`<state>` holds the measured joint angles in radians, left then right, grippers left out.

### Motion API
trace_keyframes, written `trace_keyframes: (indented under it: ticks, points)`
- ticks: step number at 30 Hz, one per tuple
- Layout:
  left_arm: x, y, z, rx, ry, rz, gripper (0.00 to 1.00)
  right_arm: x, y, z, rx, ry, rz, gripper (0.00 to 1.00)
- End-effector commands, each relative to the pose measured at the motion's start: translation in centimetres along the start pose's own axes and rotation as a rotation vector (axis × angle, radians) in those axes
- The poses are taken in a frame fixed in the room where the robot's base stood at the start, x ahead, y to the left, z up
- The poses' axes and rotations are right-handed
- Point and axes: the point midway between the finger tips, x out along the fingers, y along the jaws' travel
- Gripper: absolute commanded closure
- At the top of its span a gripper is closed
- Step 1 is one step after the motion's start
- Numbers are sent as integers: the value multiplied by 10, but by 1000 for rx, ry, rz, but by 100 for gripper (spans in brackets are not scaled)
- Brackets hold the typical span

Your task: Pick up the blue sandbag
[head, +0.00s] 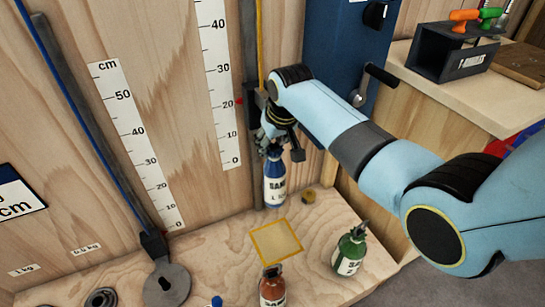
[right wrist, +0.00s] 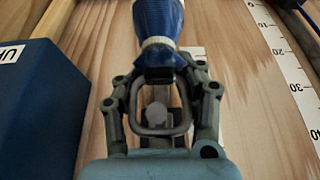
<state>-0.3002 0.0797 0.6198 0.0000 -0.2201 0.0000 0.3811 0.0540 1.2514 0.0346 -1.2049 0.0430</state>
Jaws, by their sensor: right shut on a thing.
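The blue sandbag (head: 275,183), a small bottle-shaped bag with a white label, hangs upright below my right gripper (head: 274,148) in the head view. It is above the wooden bench, behind the yellow square. In the right wrist view, the blue sandbag (right wrist: 160,25) has a pale band and a dark neck with a metal loop. The fingers of my right gripper (right wrist: 162,95) are shut around that neck and loop. My left gripper is not in view.
A green sandbag (head: 349,252) and a brown sandbag (head: 272,288) stand on the wooden bench (head: 215,248). Grey disc weights (head: 166,287) lie at left. A blue box (head: 343,45) stands behind my right arm.

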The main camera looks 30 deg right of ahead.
Motion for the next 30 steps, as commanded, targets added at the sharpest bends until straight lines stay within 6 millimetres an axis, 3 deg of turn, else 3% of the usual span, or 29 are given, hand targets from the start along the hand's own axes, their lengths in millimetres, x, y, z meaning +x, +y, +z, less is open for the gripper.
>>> trace_keyframes:
  ticks: [10, 17, 23, 30]
  points:
    - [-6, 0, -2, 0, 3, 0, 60, -17, 0, -8, 0, 6, 0, 100]
    - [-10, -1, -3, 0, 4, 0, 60, -23, 0, 11, 0, 5, 0, 100]
    - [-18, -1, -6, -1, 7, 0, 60, -36, 0, 42, -1, 3, 0, 100]
    - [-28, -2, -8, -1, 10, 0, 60, -58, 0, 95, 0, 3, 0, 100]
